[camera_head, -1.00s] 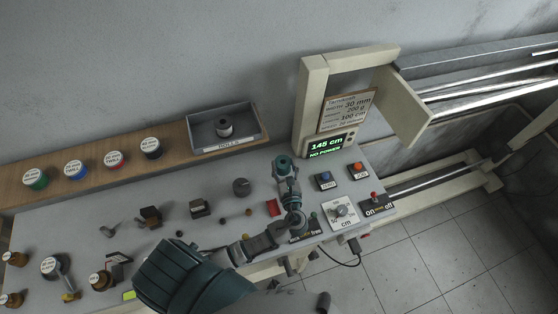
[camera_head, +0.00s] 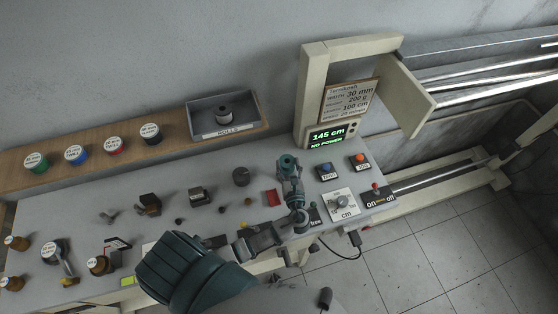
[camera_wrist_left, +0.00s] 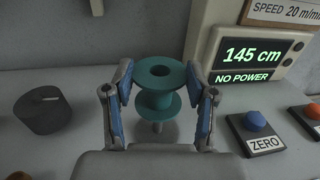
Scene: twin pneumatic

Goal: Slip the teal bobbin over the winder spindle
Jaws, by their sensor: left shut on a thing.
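The teal bobbin (camera_head: 287,161) is between the fingers of my left gripper (camera_head: 289,168), above the grey bench. In the left wrist view the bobbin (camera_wrist_left: 158,74) stands upright, flanges at top and bottom, with my left gripper (camera_wrist_left: 160,97) shut on it from both sides. Its top hole faces the camera, with no spindle tip visible in it. A short grey post (camera_wrist_left: 157,127), perhaps the winder spindle, shows directly below the lower flange. I cannot tell whether the bobbin is around the post or above it. My right gripper is not in view.
A dark knob (camera_wrist_left: 42,110) stands left of the gripper. The blue ZERO button (camera_wrist_left: 256,121) and the display (camera_wrist_left: 253,52), reading 145 cm and NO POWER, are to the right. A tray (camera_head: 250,127) stands behind.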

